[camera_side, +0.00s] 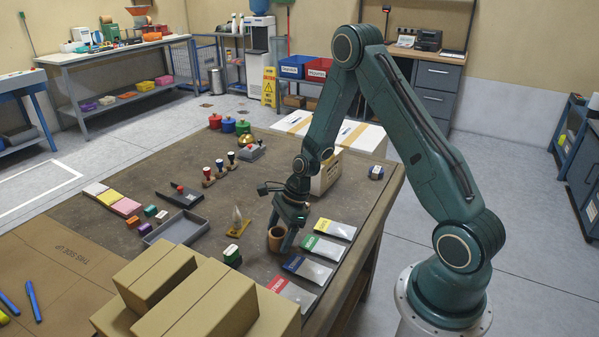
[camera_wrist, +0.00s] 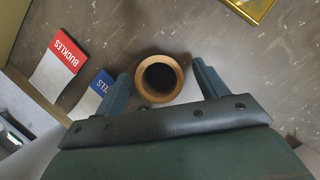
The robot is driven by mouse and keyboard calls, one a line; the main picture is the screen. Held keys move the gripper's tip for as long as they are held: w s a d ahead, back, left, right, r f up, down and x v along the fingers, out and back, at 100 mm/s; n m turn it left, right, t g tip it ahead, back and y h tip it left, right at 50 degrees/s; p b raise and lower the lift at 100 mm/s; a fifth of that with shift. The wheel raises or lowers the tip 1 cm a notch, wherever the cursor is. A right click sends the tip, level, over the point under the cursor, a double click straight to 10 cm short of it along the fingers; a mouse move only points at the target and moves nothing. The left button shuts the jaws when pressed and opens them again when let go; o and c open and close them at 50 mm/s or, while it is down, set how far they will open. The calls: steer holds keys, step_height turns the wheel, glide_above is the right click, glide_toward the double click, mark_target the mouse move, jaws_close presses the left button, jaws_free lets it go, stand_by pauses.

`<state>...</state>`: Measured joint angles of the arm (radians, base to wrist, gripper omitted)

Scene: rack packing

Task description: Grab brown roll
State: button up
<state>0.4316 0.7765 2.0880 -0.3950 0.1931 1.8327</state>
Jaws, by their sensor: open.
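The brown roll (camera_side: 276,240) stands upright on the dark table, its round opening facing up. In the wrist view the brown roll (camera_wrist: 160,78) shows as a ring with a dark hollow centre, between the two fingers. My gripper (camera_side: 287,224) is low over the table at the roll. In the wrist view my gripper (camera_wrist: 161,84) is open, with one finger on each side of the roll and a visible gap at both sides. Its lower edge near the palm is partly hidden.
Label packets lie right of the roll, including a red "BUCKLES" packet (camera_wrist: 62,58) and a blue packet (camera_wrist: 91,94). A yellow-based holder (camera_side: 238,228) and a green stamp (camera_side: 232,256) stand to the left. Cardboard boxes (camera_side: 205,300) stack at the front. A grey tray (camera_side: 177,229) lies further left.

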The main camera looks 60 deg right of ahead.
mark_target(278, 232)
steer(key=shift+w+a+f, duration=0.1)
steer(key=shift+a+f, duration=0.1)
steer(key=shift+f, duration=0.3)
steer(key=c, duration=1.1)
steer(key=shift+o, duration=0.2)
steer(key=shift+r, duration=0.15)
step_height(278, 232, up, 20)
stand_by(0.6)
